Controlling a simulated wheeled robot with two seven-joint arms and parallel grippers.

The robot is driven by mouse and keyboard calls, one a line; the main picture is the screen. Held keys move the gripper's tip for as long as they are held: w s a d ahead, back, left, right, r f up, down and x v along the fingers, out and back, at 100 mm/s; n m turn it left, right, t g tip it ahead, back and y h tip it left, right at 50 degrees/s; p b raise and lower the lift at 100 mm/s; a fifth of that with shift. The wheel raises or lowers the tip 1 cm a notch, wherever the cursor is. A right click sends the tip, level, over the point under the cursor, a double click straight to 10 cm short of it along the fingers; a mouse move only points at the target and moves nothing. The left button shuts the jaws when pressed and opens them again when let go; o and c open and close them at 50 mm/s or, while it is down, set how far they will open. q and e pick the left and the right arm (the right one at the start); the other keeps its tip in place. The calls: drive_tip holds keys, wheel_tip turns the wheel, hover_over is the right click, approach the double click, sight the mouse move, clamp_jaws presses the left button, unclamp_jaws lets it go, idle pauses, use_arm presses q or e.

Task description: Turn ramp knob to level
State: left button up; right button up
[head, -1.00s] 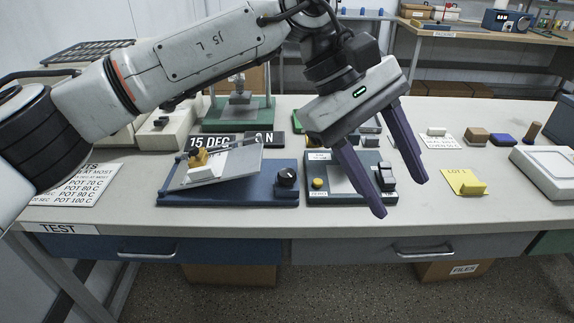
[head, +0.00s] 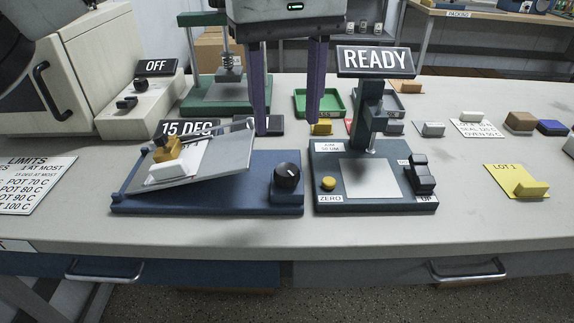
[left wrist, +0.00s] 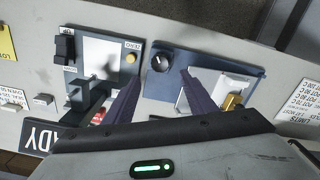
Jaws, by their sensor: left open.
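The black ramp knob (head: 287,176) stands on the right end of the blue ramp base (head: 210,203). The ramp plate (head: 222,178) is tilted, its right side raised, with a white block and a yellow block (head: 167,150) on it. A sign behind reads "15 DEG" (head: 185,129). My left gripper (head: 288,127) is open and empty, fingers pointing down, above and behind the knob in the head view. In the left wrist view the knob (left wrist: 160,63) shows between and just beyond the fingertips (left wrist: 160,78). Nothing touches the knob. My right gripper is not in view.
A gauge with a "READY" sign (head: 375,61) stands right of the ramp, with a yellow button (head: 328,183) and a black switch (head: 421,175). A green press (head: 208,98) stands behind. The front strip of the bench is clear.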

sight(287, 170)
use_arm(q)
wheel_tip(287, 170, down, 8)
drive_tip(key=shift+s+f+b, duration=0.1)
drive_tip(key=shift+f+b, duration=0.1)
drive_tip(key=shift+b, duration=0.7)
drive_tip(key=shift+f, duration=0.55)
drive_tip(key=c, duration=1)
drive_tip(key=shift+c, duration=0.2)
